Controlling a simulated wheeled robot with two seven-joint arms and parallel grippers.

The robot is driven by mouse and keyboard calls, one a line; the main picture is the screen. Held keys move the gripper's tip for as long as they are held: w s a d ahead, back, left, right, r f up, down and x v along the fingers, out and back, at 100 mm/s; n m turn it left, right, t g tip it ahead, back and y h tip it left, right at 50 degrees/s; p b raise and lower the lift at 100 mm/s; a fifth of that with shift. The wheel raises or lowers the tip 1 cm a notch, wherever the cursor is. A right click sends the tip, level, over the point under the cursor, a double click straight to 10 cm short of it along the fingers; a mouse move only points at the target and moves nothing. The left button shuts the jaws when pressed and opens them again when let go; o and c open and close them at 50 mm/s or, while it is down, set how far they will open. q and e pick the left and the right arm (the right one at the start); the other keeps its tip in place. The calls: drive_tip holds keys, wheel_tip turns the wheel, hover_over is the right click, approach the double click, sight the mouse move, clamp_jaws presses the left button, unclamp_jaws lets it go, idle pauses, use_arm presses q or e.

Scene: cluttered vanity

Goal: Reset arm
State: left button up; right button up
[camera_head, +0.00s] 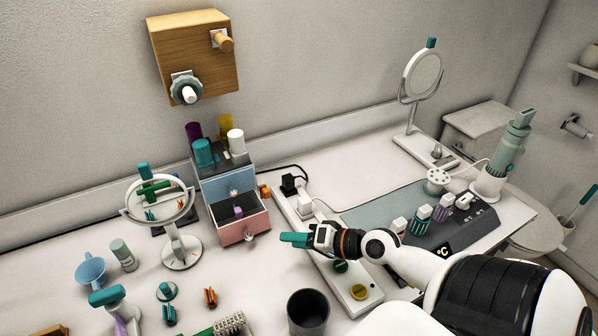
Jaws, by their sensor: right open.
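My right arm comes in from the lower right across the vanity top. Its gripper (294,239) has teal fingertips and points left. It is open, with nothing visible between the fingers. It hovers over the table just right of the pink drawer (243,229) of the small organizer, apart from it as far as I can tell. The drawer stands pulled out and a small purple item (239,211) lies inside it. My left gripper is not in view.
A white power strip (351,296) lies beneath my right arm. A dark cup (308,311) stands at the front. A round mirror (181,250) stands at left and another mirror (422,76) at the back. A grey-teal mat (372,216) carries several styling tools. Small clips clutter the front left.

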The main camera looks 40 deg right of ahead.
drive_tip(key=shift+s+d+r, duration=0.1)
drive_tip(key=shift+s+r, duration=0.05)
drive_tip(key=shift+s, duration=0.05)
idle(0.5)
